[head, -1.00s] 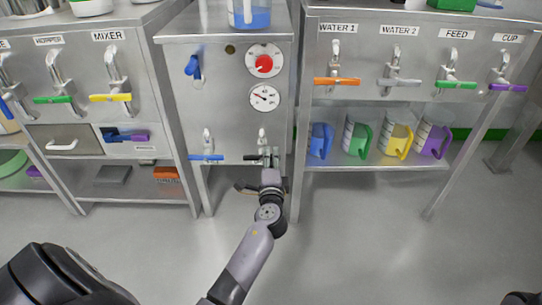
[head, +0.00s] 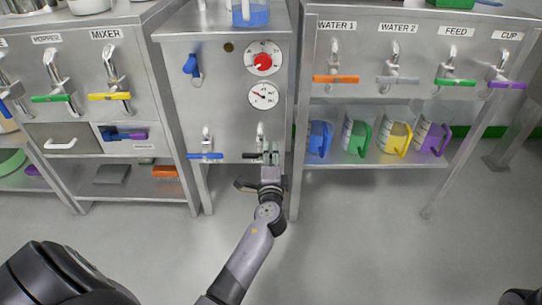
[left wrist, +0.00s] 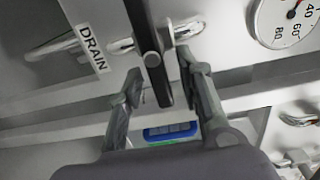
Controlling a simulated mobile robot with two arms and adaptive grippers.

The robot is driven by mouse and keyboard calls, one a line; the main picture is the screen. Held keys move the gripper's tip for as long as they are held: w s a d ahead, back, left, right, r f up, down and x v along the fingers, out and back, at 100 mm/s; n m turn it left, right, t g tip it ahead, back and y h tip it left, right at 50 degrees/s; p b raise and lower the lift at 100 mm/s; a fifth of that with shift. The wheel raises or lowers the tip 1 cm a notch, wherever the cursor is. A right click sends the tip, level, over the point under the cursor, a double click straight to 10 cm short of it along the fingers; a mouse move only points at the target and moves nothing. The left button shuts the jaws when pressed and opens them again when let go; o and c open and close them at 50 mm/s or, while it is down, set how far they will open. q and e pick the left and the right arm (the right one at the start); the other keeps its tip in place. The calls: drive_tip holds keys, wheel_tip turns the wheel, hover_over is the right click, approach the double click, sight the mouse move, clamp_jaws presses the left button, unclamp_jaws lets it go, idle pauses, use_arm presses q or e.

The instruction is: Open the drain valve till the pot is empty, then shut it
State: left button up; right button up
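The drain valve is a tap low on the front of the middle steel cabinet, with a black lever (head: 251,155). My left gripper (head: 269,157) is at this lever. In the left wrist view the black lever (left wrist: 149,50) passes between the two fingers of my left gripper (left wrist: 158,64), next to a DRAIN label (left wrist: 90,48). The fingers are apart, with gaps visible beside the lever. No pot is clearly identifiable, and no flow is visible at the drain. My right gripper is not in view.
The cabinet has a blue-lever tap (head: 206,155), a red-centred dial (head: 263,58) and a round gauge (head: 263,96). A clear vessel with blue liquid (head: 252,15) stands on top. Several coloured jugs stand on the right shelf (head: 350,166). The floor in front is clear.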

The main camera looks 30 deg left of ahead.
use_arm(q)
drive_tip(key=shift+s, duration=0.1)
drive_tip(key=v, duration=1.2)
drive_tip(key=shift+w+d, duration=0.1)
drive_tip(key=shift+w, duration=0.1)
